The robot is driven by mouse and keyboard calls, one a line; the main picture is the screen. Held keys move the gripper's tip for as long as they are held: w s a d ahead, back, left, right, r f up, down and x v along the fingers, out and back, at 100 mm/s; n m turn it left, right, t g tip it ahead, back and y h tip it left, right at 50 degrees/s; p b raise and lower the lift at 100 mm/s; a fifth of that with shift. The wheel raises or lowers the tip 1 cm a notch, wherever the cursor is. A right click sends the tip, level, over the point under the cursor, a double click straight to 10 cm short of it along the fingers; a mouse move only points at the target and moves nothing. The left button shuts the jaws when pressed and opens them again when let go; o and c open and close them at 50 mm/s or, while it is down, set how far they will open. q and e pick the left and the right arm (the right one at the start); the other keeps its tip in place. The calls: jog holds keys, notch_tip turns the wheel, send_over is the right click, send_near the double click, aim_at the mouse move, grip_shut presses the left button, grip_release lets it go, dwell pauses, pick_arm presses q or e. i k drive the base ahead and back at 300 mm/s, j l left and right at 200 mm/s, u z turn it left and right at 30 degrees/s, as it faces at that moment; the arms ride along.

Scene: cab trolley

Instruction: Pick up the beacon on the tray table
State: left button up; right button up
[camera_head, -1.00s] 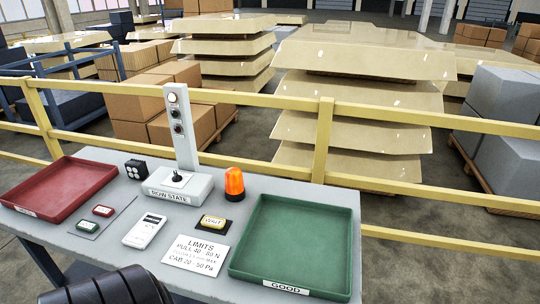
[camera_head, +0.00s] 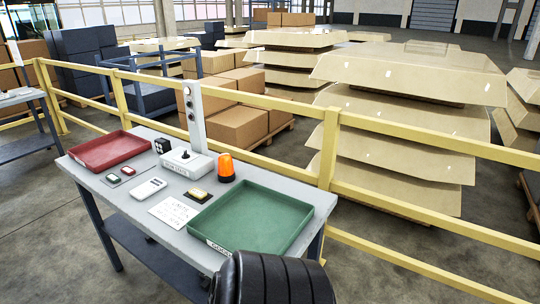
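The orange beacon (camera_head: 226,168) on a dark base stands upright on the grey tray table (camera_head: 172,226), between the control box and the green tray. No gripper is near or touching it. Neither of my grippers shows in the head view, so their state is hidden.
A red tray (camera_head: 110,150) is at the table's left and a green tray (camera_head: 252,222) at its right. Between them are a control box (camera_head: 187,163) with a post, a white handheld device (camera_head: 148,188), and a label sheet (camera_head: 174,212). A yellow railing (camera_head: 328,150) runs behind.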

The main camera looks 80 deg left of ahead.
aim_at(226, 174)
jog(key=i+u, duration=0.35)
jog(key=i+l+u, duration=0.2)
jog(key=i+u, duration=0.35)
jog(key=u, duration=0.25)
jog(key=i+j+u, duration=0.1)
jog(key=u, duration=0.35)
jog(key=i+l+u, duration=0.1)
jog(key=u, duration=0.3)
jog(key=i+l+u, duration=0.1)
jog(key=i+u, duration=0.15)
jog(key=u, duration=0.2)
jog(key=i+l+u, duration=0.15)
jog(key=u, duration=0.25)
